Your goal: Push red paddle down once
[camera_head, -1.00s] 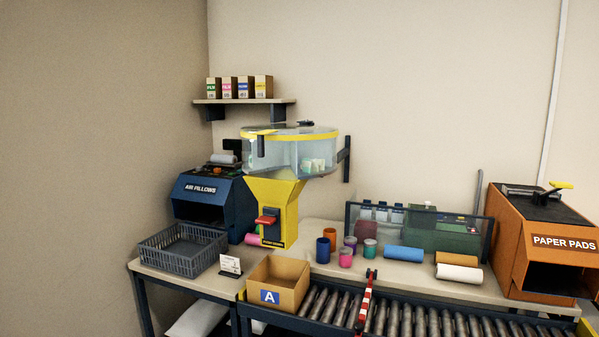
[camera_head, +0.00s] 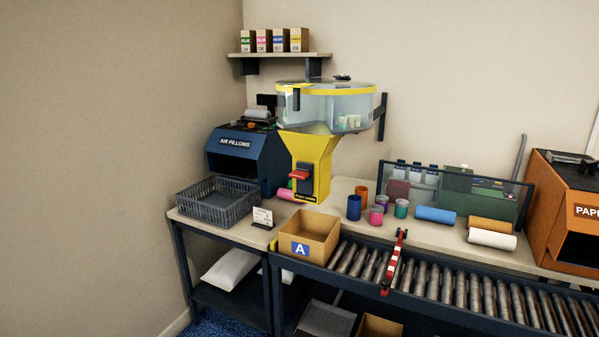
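The red paddle (camera_head: 300,175) sticks out from a dark slot on the front of the yellow dispenser (camera_head: 318,150). The dispenser has a clear round hopper (camera_head: 325,108) on top with a few pale pieces inside. The open carton marked A (camera_head: 309,238) stands below and in front of the dispenser, at the left end of the roller conveyor. Neither of my grippers shows in the head view.
A grey crate (camera_head: 217,202) and a small white card (camera_head: 262,217) stand left of the carton. The blue air pillows machine (camera_head: 236,152) is behind the crate. Several cups and rolls lie right of the dispenser. A red-and-white striped bar (camera_head: 393,262) crosses the roller conveyor (camera_head: 445,290).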

